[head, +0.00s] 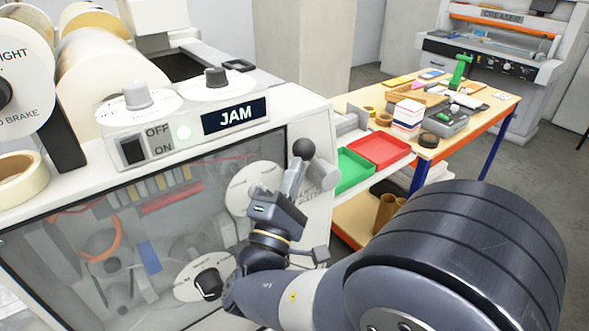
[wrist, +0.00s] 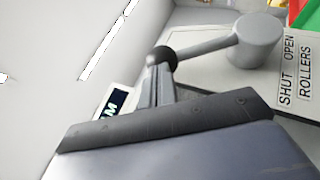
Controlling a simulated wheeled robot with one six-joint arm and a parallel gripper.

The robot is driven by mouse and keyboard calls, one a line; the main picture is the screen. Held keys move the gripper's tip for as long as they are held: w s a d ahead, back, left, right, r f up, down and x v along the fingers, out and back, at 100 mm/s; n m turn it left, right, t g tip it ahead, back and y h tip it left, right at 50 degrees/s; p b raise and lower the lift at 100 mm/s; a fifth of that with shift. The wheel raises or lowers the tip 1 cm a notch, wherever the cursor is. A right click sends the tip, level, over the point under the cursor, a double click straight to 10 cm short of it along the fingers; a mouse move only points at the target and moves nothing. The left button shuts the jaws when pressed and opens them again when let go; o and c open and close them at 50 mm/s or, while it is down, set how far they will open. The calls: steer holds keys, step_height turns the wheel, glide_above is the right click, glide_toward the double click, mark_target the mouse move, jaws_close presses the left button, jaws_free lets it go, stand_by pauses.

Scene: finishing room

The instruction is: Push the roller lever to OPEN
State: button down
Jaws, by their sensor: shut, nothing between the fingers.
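The roller lever (head: 312,162) is a grey arm with a black ball knob (head: 303,147) on a round hub at the machine's front right edge. It leans up and left in the head view. In the wrist view the lever (wrist: 205,48) runs left from its hub, tilted slightly to the SHUT side of the SHUT/OPEN ROLLERS label (wrist: 289,75). My gripper (head: 294,172) is shut and empty, its tips just below the knob. In the wrist view my gripper (wrist: 160,76) overlaps the knob; I cannot tell whether they touch.
The machine (head: 185,160) has a lit JAM display (head: 235,115), an OFF/ON switch (head: 132,149) and a clear front window with knobs. To the right are a red tray (head: 379,150), a green tray (head: 353,170) and a cluttered workbench (head: 480,115). Open floor lies beyond.

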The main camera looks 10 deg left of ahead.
steer(key=shift+r, duration=0.1)
stand_by(0.3)
steer(key=shift+w+d+r+m+g+h, duration=0.15)
steer(key=shift+w+d+r+m+g, duration=0.05)
steer(key=shift+r+m+g, duration=0.15)
steer(key=shift+w+d+r+m+g+h, duration=0.15)
steer(key=shift+r+m+g, duration=0.1)
steer(key=shift+r+g, duration=0.1)
steer(key=w+d+r+m+g+y+p, duration=0.1)
steer(key=w+d+r+m+g+p, duration=0.1)
steer(key=w+d+g, duration=0.6)
steer(key=shift+w+d+r+m+g+y+p, duration=0.4)
steer(key=shift+w+d+r+m, duration=0.3)
steer(key=shift+w+m, duration=0.75)
steer(key=shift+r, duration=0.2)
